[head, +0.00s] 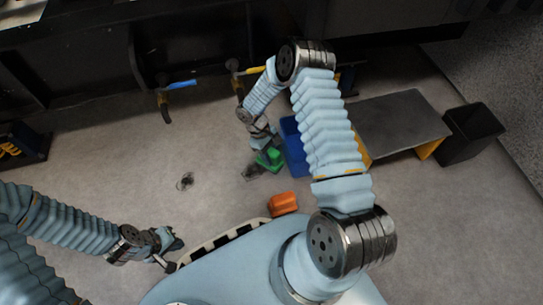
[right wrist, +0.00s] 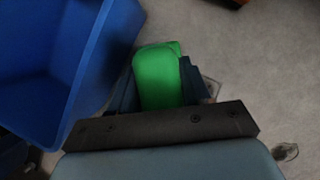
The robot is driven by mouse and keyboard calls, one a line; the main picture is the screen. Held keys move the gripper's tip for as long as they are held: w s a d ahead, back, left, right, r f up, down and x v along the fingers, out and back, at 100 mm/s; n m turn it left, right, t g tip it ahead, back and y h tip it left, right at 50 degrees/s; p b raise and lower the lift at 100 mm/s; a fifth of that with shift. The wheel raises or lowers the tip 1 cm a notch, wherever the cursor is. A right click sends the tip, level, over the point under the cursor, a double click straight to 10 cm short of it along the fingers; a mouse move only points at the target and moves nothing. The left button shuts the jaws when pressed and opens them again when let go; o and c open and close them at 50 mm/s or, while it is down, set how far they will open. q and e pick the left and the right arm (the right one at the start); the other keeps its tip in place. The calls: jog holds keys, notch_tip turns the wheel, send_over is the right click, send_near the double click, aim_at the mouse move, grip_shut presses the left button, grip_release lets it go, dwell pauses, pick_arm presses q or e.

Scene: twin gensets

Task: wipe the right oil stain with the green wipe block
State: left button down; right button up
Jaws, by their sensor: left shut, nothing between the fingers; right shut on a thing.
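The green wipe block (head: 269,158) is in my right gripper (head: 262,147), low over the floor. In the right wrist view the green block (right wrist: 158,78) sits between the fingers of my right gripper (right wrist: 160,92). A dark oil stain (head: 252,170), the right one, lies on the floor at the block's left and is partly covered. A patch of it shows beside the finger in the right wrist view (right wrist: 211,88). Whether the block touches the floor, I cannot tell. The left stain (head: 185,181) is in full view. My left gripper (head: 171,256) is shut and empty, at lower left.
A blue bin (head: 291,146) stands close to the right of the green block. An orange block (head: 283,203) lies near my base. A grey-topped table (head: 402,120) and a black bin (head: 472,134) stand at the right.

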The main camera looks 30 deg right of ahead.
jog(key=shift+r+p, duration=1.25)
jog(key=shift+r, duration=1.3)
